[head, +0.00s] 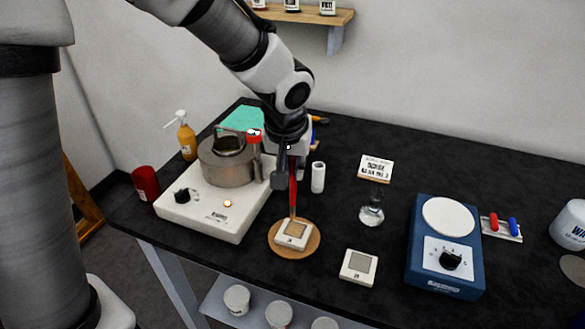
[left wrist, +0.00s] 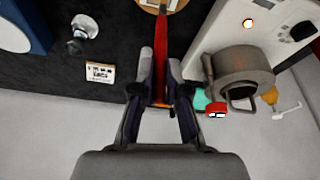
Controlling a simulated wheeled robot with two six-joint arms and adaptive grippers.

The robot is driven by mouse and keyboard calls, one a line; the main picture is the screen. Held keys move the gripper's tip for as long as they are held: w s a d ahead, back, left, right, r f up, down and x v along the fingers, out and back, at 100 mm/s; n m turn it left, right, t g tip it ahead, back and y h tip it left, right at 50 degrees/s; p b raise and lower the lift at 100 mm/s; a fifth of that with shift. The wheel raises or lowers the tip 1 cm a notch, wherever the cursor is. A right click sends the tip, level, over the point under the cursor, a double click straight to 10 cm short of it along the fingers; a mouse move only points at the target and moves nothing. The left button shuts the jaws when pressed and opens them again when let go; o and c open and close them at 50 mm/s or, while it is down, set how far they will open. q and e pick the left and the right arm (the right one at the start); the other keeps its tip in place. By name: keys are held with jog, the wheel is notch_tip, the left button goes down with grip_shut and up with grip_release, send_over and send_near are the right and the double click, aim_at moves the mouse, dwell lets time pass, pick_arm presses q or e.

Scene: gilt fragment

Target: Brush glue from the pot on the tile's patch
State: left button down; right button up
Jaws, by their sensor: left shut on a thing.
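My left gripper (head: 290,178) is shut on the red handle of a brush (head: 293,197), which hangs upright, tip down. The brush also shows in the left wrist view (left wrist: 166,35) between the fingers (left wrist: 160,85). Its lower end is over the tan patch on a white tile (head: 288,242); I cannot tell whether the tip touches. The tile lies on a round cork mat (head: 275,247). The metal glue pot (head: 226,169) stands on a white heater to the left of the gripper; its inside is hidden. My right gripper is not in view.
The white heater (head: 215,222) has a lit orange lamp. A second tile (head: 358,267) with a grey patch lies to the right. A white cylinder (head: 318,177), a small glass vessel (head: 371,212), a sign (head: 376,168) and a blue device (head: 445,255) stand nearby. A red-capped bottle (head: 254,137) is close behind the gripper.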

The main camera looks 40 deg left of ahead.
pick_arm(q)
jog(key=shift+r, duration=0.4)
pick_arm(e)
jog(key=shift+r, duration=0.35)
pick_arm(q)
notch_tip(320, 180, up, 3)
jog(key=p, duration=0.2)
jog(key=shift+r+p, duration=0.1)
jog(key=shift+p, duration=0.3)
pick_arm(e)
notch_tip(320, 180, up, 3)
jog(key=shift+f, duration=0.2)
